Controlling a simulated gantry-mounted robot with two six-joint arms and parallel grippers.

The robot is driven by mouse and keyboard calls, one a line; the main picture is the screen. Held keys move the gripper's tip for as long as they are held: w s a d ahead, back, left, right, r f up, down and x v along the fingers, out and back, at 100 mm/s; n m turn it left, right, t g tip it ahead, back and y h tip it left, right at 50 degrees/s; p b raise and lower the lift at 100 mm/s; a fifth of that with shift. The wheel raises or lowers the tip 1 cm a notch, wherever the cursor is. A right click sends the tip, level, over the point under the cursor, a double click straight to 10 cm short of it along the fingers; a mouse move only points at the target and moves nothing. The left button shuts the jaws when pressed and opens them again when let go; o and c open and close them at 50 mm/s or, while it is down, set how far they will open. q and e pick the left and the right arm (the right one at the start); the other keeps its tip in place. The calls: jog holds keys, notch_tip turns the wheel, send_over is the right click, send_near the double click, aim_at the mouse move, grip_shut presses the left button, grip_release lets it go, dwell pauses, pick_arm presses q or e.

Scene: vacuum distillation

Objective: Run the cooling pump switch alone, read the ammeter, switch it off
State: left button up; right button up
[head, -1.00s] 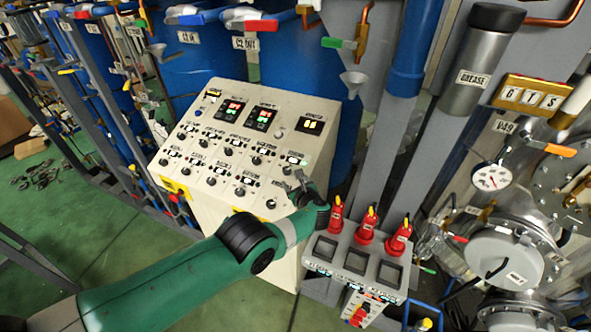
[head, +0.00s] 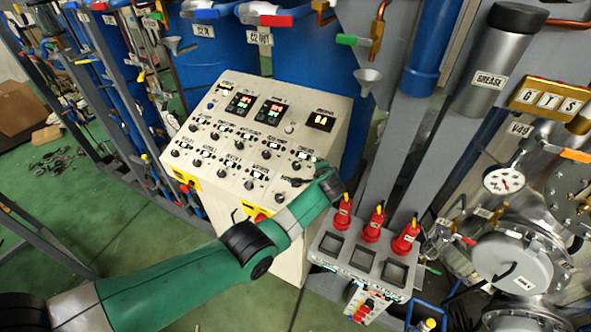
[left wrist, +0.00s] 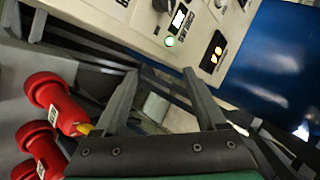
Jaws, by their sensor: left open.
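The white control panel (head: 262,170) has several black rotary switches, each with a small label and lamp. Their labels are too small to read, so I cannot tell which is the cooling pump switch. The ammeter display (head: 320,121) at its upper right shows small yellow digits, perhaps 0.4; it also shows in the left wrist view (left wrist: 212,50). My left gripper (head: 317,168) is by the panel's right edge, its fingers hard to see. In the left wrist view the fingers (left wrist: 160,82) are apart and empty, with a black knob (left wrist: 162,4) and green-lit lamp (left wrist: 169,41) beyond them.
Blue drums (head: 205,80) stand behind the panel. Pipes and a gauge (head: 504,181) crowd the right.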

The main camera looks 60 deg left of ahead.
pick_arm(q)
jog(key=s+a+r+n+t+h+b, duration=0.2)
jog(key=s+n+t+b, duration=0.45)
jog(key=n, duration=0.35)
jog(key=g+y, duration=0.1)
jog(key=g, duration=0.1)
send_near(295, 166)
jog(key=shift+s+d+r+n+t+b, duration=0.15)
jog(key=shift+s+d+n+t+b, duration=0.15)
jog(key=shift+s+d, duration=0.6)
jog(key=shift+a, duration=0.25)
jog(key=b+x, duration=0.6)
jog(key=b, duration=0.1)
jog(key=shift+s+d+f, duration=0.15)
jog(key=shift+s+f, duration=0.05)
jog(key=shift+f, duration=0.15)
jog(key=x, duration=0.2)
jog(key=r+x, duration=0.1)
jog(key=x, duration=0.2)
jog(key=shift+w+a+f, duration=0.1)
jog(key=shift+w+a, duration=0.2)
jog(key=shift+w, duration=0.1)
